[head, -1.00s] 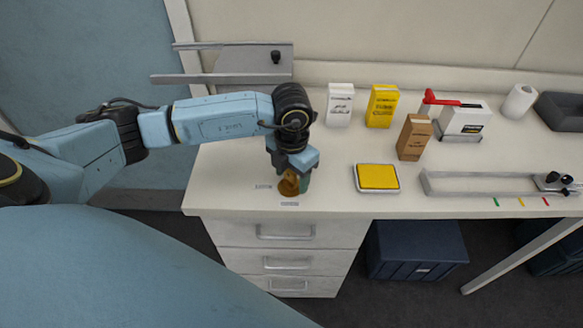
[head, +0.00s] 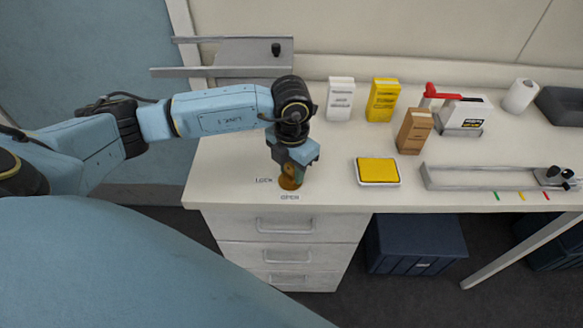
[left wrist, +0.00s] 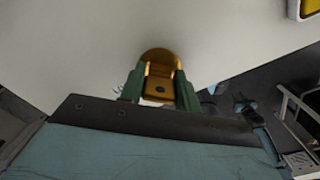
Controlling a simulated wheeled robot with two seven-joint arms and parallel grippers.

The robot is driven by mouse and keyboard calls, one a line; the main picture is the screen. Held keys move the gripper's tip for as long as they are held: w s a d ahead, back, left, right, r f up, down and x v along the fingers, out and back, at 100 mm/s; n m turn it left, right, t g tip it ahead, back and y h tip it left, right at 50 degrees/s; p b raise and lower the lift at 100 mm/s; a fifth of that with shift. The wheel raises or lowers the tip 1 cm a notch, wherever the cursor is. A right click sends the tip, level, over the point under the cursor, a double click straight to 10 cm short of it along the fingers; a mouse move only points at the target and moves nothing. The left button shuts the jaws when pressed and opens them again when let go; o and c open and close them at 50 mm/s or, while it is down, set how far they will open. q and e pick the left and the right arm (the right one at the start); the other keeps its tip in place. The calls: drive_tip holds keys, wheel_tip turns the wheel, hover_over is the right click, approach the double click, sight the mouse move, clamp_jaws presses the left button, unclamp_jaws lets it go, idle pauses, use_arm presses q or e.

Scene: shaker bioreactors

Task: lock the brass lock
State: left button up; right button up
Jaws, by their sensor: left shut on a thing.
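The brass lock (head: 291,183) sits near the front left edge of the bench, mostly hidden under my left gripper (head: 290,176) in the head view. In the left wrist view the lock's gold-brown knob (left wrist: 160,88) stands between the two green fingers of my left gripper (left wrist: 160,92), which are shut on it. A LOCK label (head: 264,181) is printed to the left of the lock, and an OPEN label (head: 289,198) in front of it. The lock's exact turn angle is hard to tell. My right gripper is in neither current view.
A yellow pad in a white tray (head: 399,172) lies to the right of the lock. White (head: 340,98), yellow (head: 383,100) and brown (head: 414,131) boxes stand behind. A grey rail (head: 480,178) lies farther right. Drawers (head: 285,227) are below the bench edge.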

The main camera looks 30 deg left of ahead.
use_arm(q)
drive_tip(key=shift+s+f, duration=0.1)
drive_tip(key=shift+f, duration=0.25)
drive_tip(key=n+p, duration=0.1)
drive_tip(key=n, duration=0.2)
drive_tip(key=shift+n+p, duration=0.3)
drive_tip(key=shift+n, duration=0.6)
drive_tip(key=shift+s, duration=0.1)
drive_tip(key=shift+a+n+p, duration=0.1)
drive_tip(key=shift+n+p, duration=0.5)
drive_tip(key=shift+n, duration=0.6)
drive_tip(key=shift+n+p, duration=0.3)
drive_tip(key=shift+n, duration=0.6)
